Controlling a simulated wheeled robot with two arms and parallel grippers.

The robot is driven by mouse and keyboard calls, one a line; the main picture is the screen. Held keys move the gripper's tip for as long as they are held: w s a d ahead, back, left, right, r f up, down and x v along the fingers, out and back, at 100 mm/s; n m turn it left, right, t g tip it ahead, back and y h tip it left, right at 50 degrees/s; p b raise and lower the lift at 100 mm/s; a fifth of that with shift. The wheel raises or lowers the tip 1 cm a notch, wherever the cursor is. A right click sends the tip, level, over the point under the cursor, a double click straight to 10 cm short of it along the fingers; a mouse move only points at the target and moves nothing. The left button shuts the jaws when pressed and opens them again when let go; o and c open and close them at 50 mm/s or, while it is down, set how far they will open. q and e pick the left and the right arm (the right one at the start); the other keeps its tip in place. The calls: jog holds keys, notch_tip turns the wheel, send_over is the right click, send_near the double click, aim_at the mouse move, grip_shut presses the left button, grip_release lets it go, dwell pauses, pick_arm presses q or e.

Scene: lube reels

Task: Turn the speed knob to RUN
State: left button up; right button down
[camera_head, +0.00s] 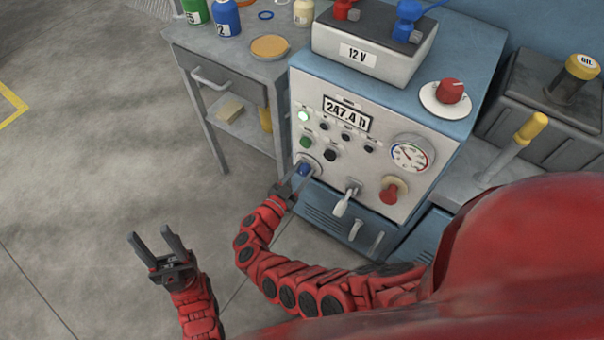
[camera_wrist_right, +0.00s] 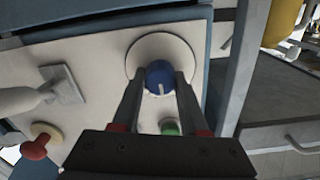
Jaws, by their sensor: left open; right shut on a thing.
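The speed knob, a blue knob (camera_wrist_right: 159,77) with a pale pointer mark, sits on a round white dial plate (camera_wrist_right: 148,51) in the right wrist view. In the head view the blue knob (camera_head: 304,169) is at the lower left of the machine's front panel (camera_head: 340,167). My right gripper (camera_head: 294,180) is shut on the knob, one finger on each side; its fingers also show in the right wrist view (camera_wrist_right: 158,90). The dial's lettering is too small to read. My left gripper (camera_head: 156,243) is open and empty above the floor, left of the machine.
Beside the knob are a green button (camera_head: 305,142), a white lever (camera_head: 344,200) and a red knob (camera_head: 392,192). A gauge (camera_head: 409,154) and a display reading about 247.4 are above. A 12 V battery (camera_head: 367,45) stands on top. Floor at left is free.

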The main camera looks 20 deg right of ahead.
jog(key=m+b, duration=0.3)
jog(key=m, duration=0.2)
jog(key=shift+s+d+f+b, duration=0.1)
jog(key=shift+f+b, duration=0.1)
jog(key=shift+b, duration=0.15)
jog(key=shift+r+m+b, duration=0.15)
jog(key=shift+m+b, duration=0.5)
jog(key=shift+m, duration=0.15)
jog(key=shift+c, duration=2.2)
grip_release()
